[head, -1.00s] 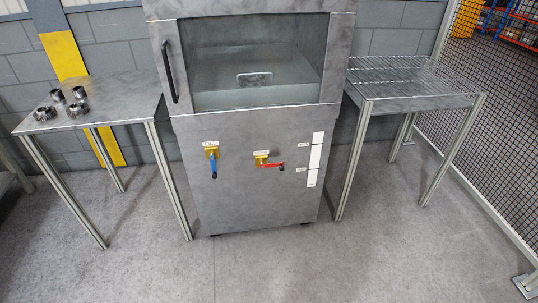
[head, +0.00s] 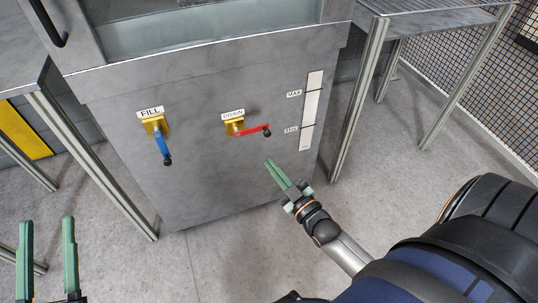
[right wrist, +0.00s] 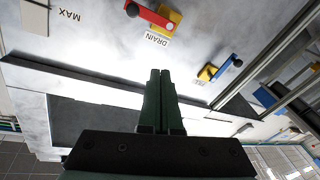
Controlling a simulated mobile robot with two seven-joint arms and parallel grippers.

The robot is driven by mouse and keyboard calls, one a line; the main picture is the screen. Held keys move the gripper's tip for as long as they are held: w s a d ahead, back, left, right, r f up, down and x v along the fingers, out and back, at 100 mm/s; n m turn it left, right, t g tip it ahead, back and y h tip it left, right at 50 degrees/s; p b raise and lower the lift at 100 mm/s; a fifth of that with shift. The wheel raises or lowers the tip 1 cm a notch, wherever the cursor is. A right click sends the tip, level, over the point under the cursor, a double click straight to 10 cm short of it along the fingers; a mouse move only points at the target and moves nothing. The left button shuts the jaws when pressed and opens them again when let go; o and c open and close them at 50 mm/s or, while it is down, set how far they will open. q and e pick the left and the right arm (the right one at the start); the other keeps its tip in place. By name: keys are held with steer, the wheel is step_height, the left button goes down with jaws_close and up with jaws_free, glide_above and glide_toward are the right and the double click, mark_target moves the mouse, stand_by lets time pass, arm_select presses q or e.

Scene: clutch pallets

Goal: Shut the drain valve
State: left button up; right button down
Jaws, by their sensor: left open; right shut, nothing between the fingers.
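The drain valve is a yellow body (head: 234,126) with a red lever (head: 252,131) that points right, roughly level, ending in a dark knob. A DRAIN label (head: 233,114) sits above it on the grey cabinet front. In the right wrist view the red lever (right wrist: 146,14) shows at the top edge, partly cut off. My right gripper (head: 269,163) is shut and empty, a little below the lever and apart from it. Its closed green fingers (right wrist: 160,72) also show in the right wrist view. My left gripper (head: 47,219) is open and empty at the lower left, far from the valve.
The fill valve's blue lever (head: 162,147) hangs down left of the drain valve. A white level gauge strip (head: 311,110) with MAX and MIN labels is to the right. Table legs (head: 357,100) stand beside the cabinet (head: 205,185). The floor in front is clear.

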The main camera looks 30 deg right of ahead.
step_height(320, 180, down, 2)
steer(key=w+d+t+b, duration=0.2)
steer(key=d+b, duration=0.1)
steer(key=b, duration=0.1)
step_height(320, 180, up, 4)
steer(key=t+h+b, duration=0.1)
steer(key=b, duration=0.2)
glide_above(268, 136)
steer(key=s+a, duration=0.1)
steer(key=a, duration=0.2)
steer(key=f, duration=0.1)
steer(key=d+f+b, duration=0.1)
steer(key=f+b, duration=0.1)
steer(key=shift+s+d+n, duration=0.15)
steer(key=shift+s+n, duration=0.15)
steer(key=shift+n, duration=0.1)
arm_select(q)
steer(key=shift+s+d+f+m+t+h, duration=0.15)
steer(key=shift+s+d+m+h, duration=0.1)
steer(key=shift+s+m+h, duration=0.65)
steer(key=shift+s+d+f+m+t+h, duration=0.25)
steer(key=shift+s+m+h, duration=0.3)
steer(key=shift+h, duration=0.7)
steer(key=shift+s+d+f+m+t+h, duration=0.1)
steer(key=shift+s+d+m+h, duration=0.15)
steer(key=shift+s+m+h, duration=0.55)
arm_select(e)
steer(key=shift+d+f, duration=0.25)
steer(key=shift+f, duration=0.15)
